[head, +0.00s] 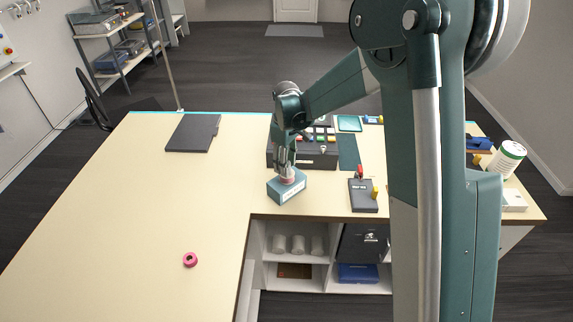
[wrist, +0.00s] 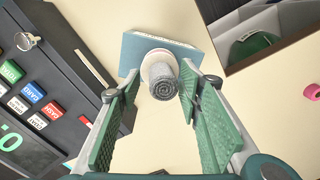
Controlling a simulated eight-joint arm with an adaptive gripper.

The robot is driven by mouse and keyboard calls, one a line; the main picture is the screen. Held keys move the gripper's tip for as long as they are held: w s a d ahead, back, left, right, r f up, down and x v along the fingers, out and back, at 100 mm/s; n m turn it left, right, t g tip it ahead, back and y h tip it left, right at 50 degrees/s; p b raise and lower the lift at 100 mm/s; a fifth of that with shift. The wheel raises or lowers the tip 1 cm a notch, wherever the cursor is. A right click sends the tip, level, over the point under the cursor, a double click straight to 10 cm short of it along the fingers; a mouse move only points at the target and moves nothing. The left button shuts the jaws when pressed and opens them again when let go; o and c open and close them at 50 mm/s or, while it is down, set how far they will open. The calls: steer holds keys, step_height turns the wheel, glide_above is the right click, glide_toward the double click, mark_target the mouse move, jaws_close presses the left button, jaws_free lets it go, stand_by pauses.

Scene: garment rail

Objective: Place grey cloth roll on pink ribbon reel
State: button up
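The grey cloth roll (wrist: 163,84) shows its spiral end in the wrist view. It stands on a pale round piece (wrist: 157,62) on top of a blue-grey box (wrist: 190,52). In the head view the box (head: 287,190) stands near the table's inner edge, and my gripper (head: 286,168) is right above it, hiding most of the roll. My gripper (wrist: 160,92) is open, with one green-padded finger on each side of the roll and gaps visible. The pink ribbon reel (head: 190,260) lies alone on the table's left part; its edge (wrist: 312,92) shows at the wrist view's right.
A cash register (head: 318,155) stands just behind the box. A card terminal (head: 363,195) is to the right. A dark flat case (head: 193,133) lies at the back left. The table between box and reel is clear; open shelves (head: 262,275) lie below the inner edge.

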steer(key=shift+r, duration=0.1)
step_height(320, 180, up, 12)
steer(key=shift+b, duration=0.35)
stand_by(0.9)
steer(key=shift+d+r, duration=0.1)
